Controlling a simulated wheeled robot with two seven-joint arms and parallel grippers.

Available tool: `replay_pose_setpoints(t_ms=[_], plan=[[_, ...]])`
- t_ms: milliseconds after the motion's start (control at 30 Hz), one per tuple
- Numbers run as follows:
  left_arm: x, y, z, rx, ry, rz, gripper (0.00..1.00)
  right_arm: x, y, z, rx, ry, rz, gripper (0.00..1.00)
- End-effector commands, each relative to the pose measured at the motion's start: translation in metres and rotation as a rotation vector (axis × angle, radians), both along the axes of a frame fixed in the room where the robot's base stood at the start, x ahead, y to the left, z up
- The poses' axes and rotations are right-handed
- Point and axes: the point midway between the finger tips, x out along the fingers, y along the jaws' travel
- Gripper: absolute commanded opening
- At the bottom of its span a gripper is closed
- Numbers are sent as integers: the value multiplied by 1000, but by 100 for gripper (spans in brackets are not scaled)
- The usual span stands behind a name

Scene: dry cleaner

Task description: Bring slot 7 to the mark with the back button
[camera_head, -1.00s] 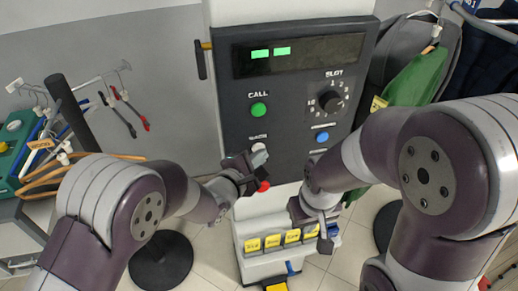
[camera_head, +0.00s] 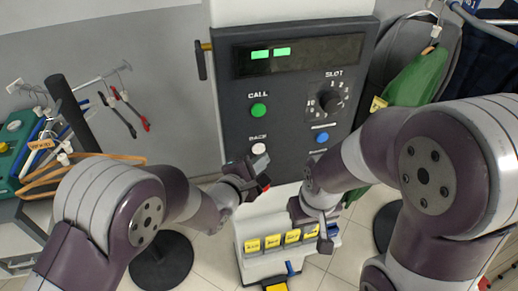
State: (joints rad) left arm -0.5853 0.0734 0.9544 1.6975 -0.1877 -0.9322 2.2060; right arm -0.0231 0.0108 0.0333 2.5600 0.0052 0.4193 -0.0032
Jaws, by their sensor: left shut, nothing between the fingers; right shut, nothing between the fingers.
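The dark control panel (camera_head: 290,85) stands in front of me. The white back button (camera_head: 259,148) is at its lower left, its label partly readable. The green call button (camera_head: 259,110) is above it. A black slot knob (camera_head: 330,101) sits at the right among small numbers; I cannot tell which number it points to. The display (camera_head: 300,55) shows two green blocks at its left, with no readable number. My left gripper (camera_head: 262,164) is shut and empty, just below and right of the back button, apparently apart from it. My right gripper (camera_head: 326,243) is shut and empty, low below the panel.
A blue button (camera_head: 321,137) is on the panel's lower right. A white holder with yellow tags (camera_head: 272,241) stands below the panel, close to my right gripper. Garments, one of them green (camera_head: 418,78), hang at the right.

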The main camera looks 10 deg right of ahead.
Motion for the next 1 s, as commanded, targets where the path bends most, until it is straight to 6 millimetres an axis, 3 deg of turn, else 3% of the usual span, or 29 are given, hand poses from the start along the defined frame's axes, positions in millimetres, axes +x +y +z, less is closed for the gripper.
replay_pose_setpoints(t_ms=[167,633,1000], plan=[[-3,0,0,0,0,-1,0,0,0,1,0,0,0,0],[-47,-2,0,0,0,-1,0,0,0,4,0,0,0,0],[-50,-2,0,0,0,0,0,0,0,4,0,0,0,0]])
